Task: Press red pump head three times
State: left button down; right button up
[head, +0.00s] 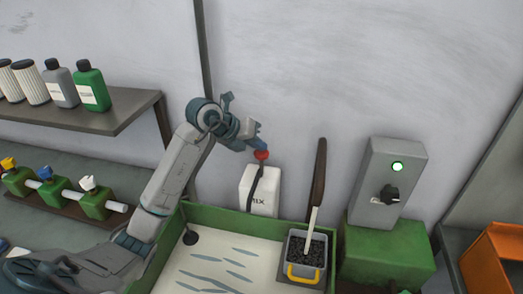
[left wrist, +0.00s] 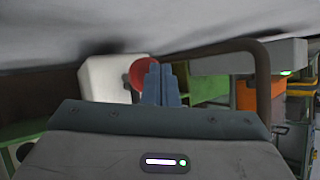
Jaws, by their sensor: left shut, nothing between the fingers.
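The red pump head (head: 261,155) sits on top of a white bottle (head: 262,190) with dark lettering ending in "IX", at the back edge of the green-rimmed tray. My left gripper (head: 262,147) is shut and empty, its fingertips right at the top of the red pump head. In the left wrist view the shut blue-grey fingers (left wrist: 161,86) overlap the right side of the red pump head (left wrist: 143,74), with the white bottle (left wrist: 105,78) behind. I cannot tell whether the fingers touch the head. My right gripper is not in view.
A grey bin (head: 293,262) of dark granules with a yellow handle and a scoop stands right of the bottle. A grey switch box (head: 378,170) with a green light is further right. A shelf (head: 120,120) with bottles is at left.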

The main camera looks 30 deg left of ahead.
pick_arm(q)
jog(key=shift+f+b, duration=0.45)
jog(key=shift+f, duration=0.3)
jog(key=shift+r, duration=0.15)
dwell(0.5)
jog(key=shift+r+p, duration=1.05)
jog(key=shift+r, duration=0.45)
jog(key=shift+r, duration=0.1)
jog(key=shift+r+p, duration=1.75)
jog(key=shift+r, duration=0.7)
